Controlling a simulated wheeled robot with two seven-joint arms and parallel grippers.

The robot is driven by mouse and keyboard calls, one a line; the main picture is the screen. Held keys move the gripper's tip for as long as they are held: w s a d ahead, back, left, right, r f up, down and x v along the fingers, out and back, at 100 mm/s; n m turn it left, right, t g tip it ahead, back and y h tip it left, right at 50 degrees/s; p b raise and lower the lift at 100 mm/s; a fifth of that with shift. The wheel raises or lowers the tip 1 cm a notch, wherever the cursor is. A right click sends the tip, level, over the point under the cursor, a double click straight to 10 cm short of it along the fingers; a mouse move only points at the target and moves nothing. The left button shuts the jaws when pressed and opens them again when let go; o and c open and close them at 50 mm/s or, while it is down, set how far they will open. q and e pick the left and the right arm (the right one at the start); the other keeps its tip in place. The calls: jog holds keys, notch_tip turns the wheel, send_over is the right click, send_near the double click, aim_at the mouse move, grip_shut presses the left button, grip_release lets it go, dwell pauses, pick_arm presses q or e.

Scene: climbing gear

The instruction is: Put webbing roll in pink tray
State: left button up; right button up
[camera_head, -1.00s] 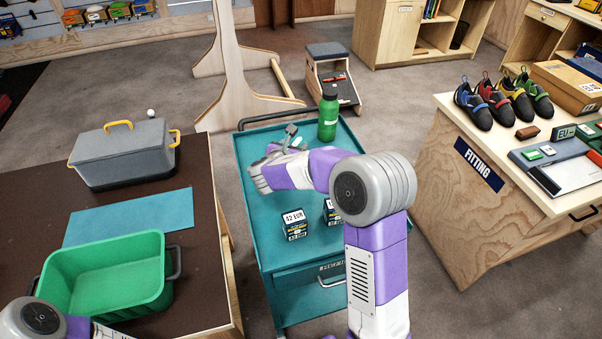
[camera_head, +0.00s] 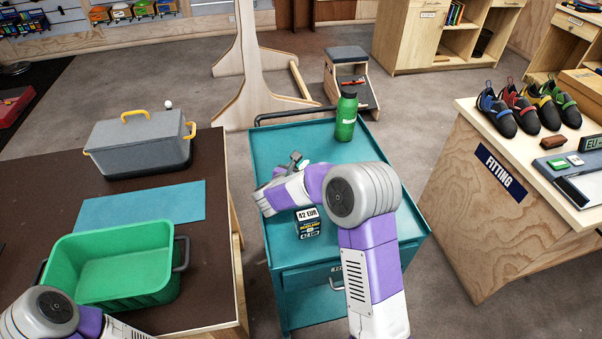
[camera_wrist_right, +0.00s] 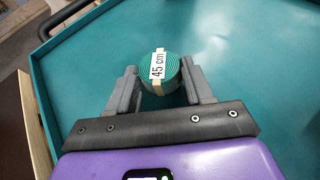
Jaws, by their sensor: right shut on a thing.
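The webbing roll (camera_wrist_right: 171,79) is a teal coil with a tan band and a white "45 cm" label, in the right wrist view. My right gripper (camera_wrist_right: 160,72) is shut on it, one finger on each side. In the head view my right gripper (camera_head: 293,164) is over the teal cart, and the roll is mostly lost behind the fingers. I cannot tell how far the roll is above the cart top. No pink tray shows in either view. My left arm enters at the lower left; its gripper is out of frame.
The teal cart (camera_head: 385,150) carries a green bottle (camera_head: 346,118) and a "42 EUR" box (camera_head: 308,222). The brown table at left holds a green tub (camera_head: 110,268), a grey toolbox (camera_head: 138,145) and a blue mat (camera_head: 140,206). The fitting counter (camera_head: 475,215) stands at right.

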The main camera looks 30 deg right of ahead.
jog(key=shift+f, duration=0.15)
jog(key=o, duration=1)
